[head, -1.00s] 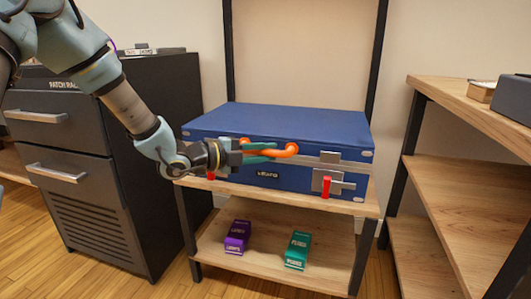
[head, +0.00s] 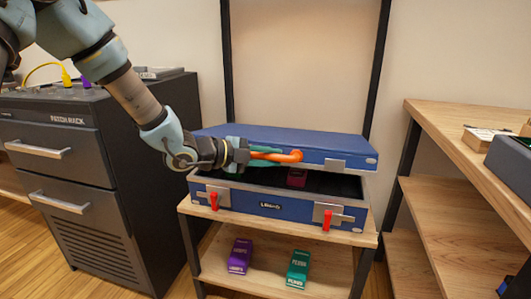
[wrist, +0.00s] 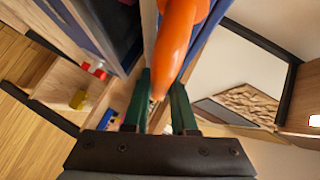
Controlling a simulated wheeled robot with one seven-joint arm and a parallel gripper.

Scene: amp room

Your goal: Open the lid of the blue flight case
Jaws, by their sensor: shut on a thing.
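The blue flight case (head: 240,198) stands on the upper wooden shelf in the head view. Its blue lid (head: 290,137) is raised part way at the front, with a dark gap below it. A dark red object (head: 297,177) shows inside the case. The orange handle (head: 291,157) is on the lid's front edge; it also fills the upper middle of the wrist view (wrist: 176,45). My gripper (head: 268,155) is shut on the orange handle, its green fingers around it. Two red latches (head: 213,200) and (head: 326,220) hang on the case's front.
A purple box (head: 240,255) and a teal box (head: 298,268) lie on the lower shelf. The dark patch rack cabinet (head: 140,170) stands close on the left. A wooden shelf unit (head: 440,230) stands on the right. The wall is behind the case.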

